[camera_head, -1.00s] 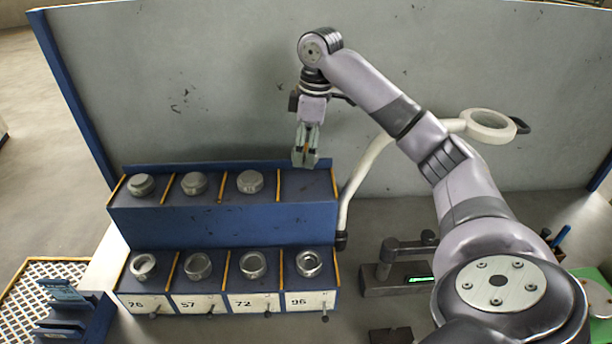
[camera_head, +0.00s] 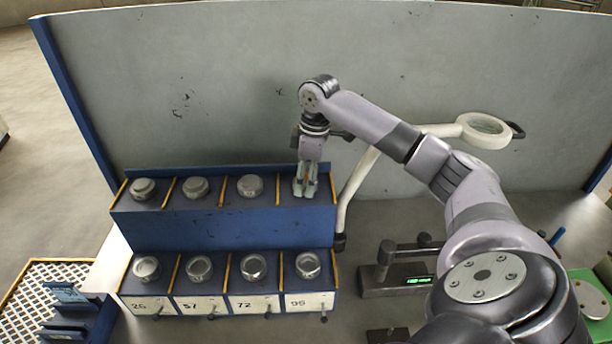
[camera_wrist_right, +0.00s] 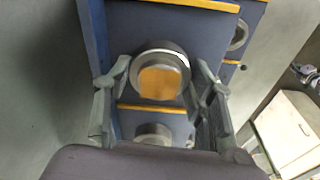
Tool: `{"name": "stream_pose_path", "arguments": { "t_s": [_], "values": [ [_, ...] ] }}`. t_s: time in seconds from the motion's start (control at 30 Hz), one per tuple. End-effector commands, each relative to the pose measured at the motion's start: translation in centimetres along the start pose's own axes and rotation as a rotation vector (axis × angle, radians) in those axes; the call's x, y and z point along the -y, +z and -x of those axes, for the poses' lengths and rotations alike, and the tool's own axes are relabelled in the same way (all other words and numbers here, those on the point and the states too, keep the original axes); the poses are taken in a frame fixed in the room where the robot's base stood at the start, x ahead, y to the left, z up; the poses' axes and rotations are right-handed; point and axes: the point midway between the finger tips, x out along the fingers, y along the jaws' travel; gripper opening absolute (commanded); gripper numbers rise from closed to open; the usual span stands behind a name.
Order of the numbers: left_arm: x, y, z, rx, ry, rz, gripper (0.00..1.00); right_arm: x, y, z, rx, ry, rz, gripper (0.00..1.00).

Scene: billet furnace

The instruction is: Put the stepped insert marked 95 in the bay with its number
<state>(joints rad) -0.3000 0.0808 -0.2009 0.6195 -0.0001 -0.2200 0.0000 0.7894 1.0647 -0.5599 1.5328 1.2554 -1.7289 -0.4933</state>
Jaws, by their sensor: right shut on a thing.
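In the head view my right gripper (camera_head: 305,190) points down into the rightmost bay of the upper blue shelf (camera_head: 228,229). In the right wrist view its two fingers (camera_wrist_right: 160,80) close around a round grey metal insert (camera_wrist_right: 160,60) with an orange-tinted face. The head view hides this insert behind the fingers, and I read no number on it. Whether it touches the bay floor I cannot tell. The rightmost lower bay has a number plate (camera_head: 300,303) starting with 9; its second digit is blurred. My left gripper is not in view.
Three inserts sit in the other upper bays: left (camera_head: 143,189), middle (camera_head: 196,188) and right (camera_head: 249,186). Every lower bay holds a ring-like part, such as the rightmost (camera_head: 308,265). A white lamp arm (camera_head: 352,195) stands close right of the shelf. A grey wall rises behind.

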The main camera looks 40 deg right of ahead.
Motion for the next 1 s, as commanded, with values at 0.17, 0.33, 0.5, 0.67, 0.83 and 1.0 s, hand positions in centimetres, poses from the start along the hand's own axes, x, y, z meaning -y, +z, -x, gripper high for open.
{"name": "stream_pose_path", "arguments": {
  "t_s": [0.17,0.33,0.5,0.67,0.83,1.0],
  "values": [
    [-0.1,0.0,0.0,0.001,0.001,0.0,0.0,0.0,0.0,-0.1,0.0,-0.001,0.0,0.59],
    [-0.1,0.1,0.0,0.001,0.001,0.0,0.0,0.0,0.0,-0.1,0.0,-0.001,0.0,0.59],
    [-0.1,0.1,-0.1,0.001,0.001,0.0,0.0,0.0,-0.1,0.3,-0.001,0.0,0.0,0.59],
    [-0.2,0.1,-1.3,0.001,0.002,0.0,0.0,-0.1,-0.1,2.3,-0.005,0.003,0.001,0.59],
    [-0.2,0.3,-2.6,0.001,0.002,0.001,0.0,-0.1,-0.2,6.2,-0.007,0.004,0.001,0.59],
    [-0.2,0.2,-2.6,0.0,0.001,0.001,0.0,-0.1,-0.1,9.8,-0.003,0.003,-0.001,0.59]
  ]
}}
